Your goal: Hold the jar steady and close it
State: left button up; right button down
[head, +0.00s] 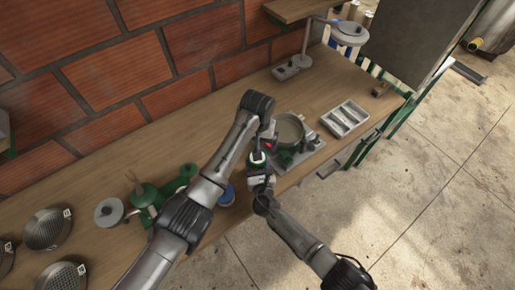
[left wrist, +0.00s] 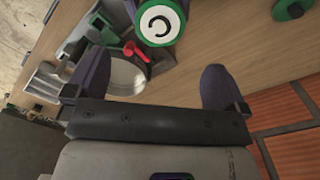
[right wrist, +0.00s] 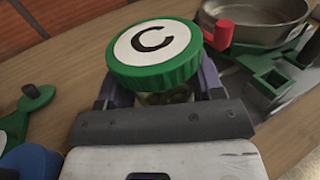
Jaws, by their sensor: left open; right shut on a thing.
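The jar (right wrist: 165,98) has a green lid (right wrist: 155,58) with a white top marked C. In the right wrist view the lid sits over the jar's mouth; I cannot tell whether it is fully seated. My right gripper (right wrist: 160,88) is shut around the jar's body below the lid. In the head view the lid (head: 257,159) shows just above my right gripper (head: 259,178). My left gripper (left wrist: 158,70) is open and empty. The lid (left wrist: 158,20) appears beyond its fingertips, near the top of the left wrist view, not between the fingers.
A round metal pan (head: 288,130) on a green and grey device stands close to the jar, with a red knob (right wrist: 222,35) beside it. A grey tray (head: 345,119) lies farther right. A blue round object (head: 226,194) and green equipment (head: 150,196) stand left. Sieves (head: 47,229) lie lower left.

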pick_arm(q)
jog(key=shift+r, duration=1.6)
pick_arm(e)
jog(key=shift+c, duration=0.8)
grip_release()
jog(key=shift+s, duration=0.1)
jog(key=shift+s, duration=0.25)
pick_arm(q)
notch_tip(320, 180, up, 2)
jog(key=shift+r+p, duration=0.1)
jog(key=shift+p, duration=1)
pick_arm(e)
jog(key=s+d, duration=0.2)
jog(key=s, duration=1.1)
jog(key=shift+d, duration=0.25)
